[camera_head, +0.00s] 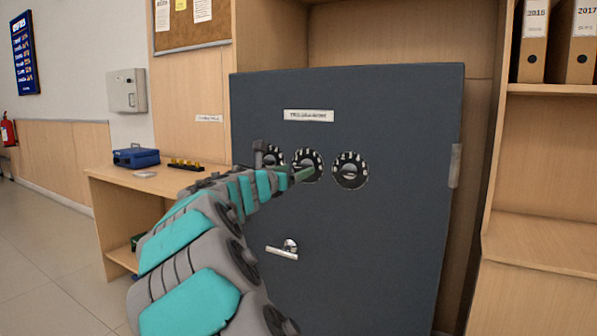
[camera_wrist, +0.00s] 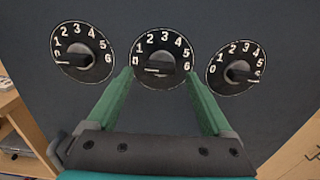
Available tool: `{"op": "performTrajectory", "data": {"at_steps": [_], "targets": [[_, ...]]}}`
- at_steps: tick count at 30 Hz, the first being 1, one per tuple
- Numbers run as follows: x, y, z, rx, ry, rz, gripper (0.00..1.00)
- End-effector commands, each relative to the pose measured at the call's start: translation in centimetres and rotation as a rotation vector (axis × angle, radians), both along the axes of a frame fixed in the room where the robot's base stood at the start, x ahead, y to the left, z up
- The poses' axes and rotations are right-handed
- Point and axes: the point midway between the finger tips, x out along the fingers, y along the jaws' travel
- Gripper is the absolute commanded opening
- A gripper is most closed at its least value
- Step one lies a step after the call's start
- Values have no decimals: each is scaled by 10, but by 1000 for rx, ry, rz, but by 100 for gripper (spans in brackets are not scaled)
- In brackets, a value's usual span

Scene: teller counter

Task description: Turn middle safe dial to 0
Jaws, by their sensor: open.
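The dark grey safe (camera_head: 400,110) has three round black dials in a row. The middle safe dial (camera_head: 307,163) is partly behind my gripper in the head view. In the wrist view the middle dial (camera_wrist: 163,48) is centred, with white numerals and a dark knob; the knob's pale mark points left, close to 0. My gripper (camera_wrist: 159,74) is open, its two green fingers on either side of the middle knob. I cannot tell whether they touch it. In the head view my gripper (camera_head: 303,174) is at the middle dial.
The left dial (camera_wrist: 82,48) has its pale mark toward 0; the right dial (camera_wrist: 238,66) has its mark to the right, near 6. A lever handle (camera_head: 284,250) sits below. A desk (camera_head: 112,178) with a blue box (camera_head: 136,156) stands left; shelves (camera_head: 545,242) stand right.

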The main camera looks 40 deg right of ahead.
Motion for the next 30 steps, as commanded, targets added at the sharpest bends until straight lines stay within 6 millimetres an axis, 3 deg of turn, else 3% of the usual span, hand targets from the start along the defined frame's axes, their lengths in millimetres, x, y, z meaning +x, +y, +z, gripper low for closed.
{"op": "performTrajectory", "data": {"at_steps": [3, 10, 30], "targets": [[-8, 21, -1, -1, 2, 2, 85], [-18, 46, -1, 1, 0, 2, 85], [-23, 50, -3, 12, -9, -3, 85]]}}
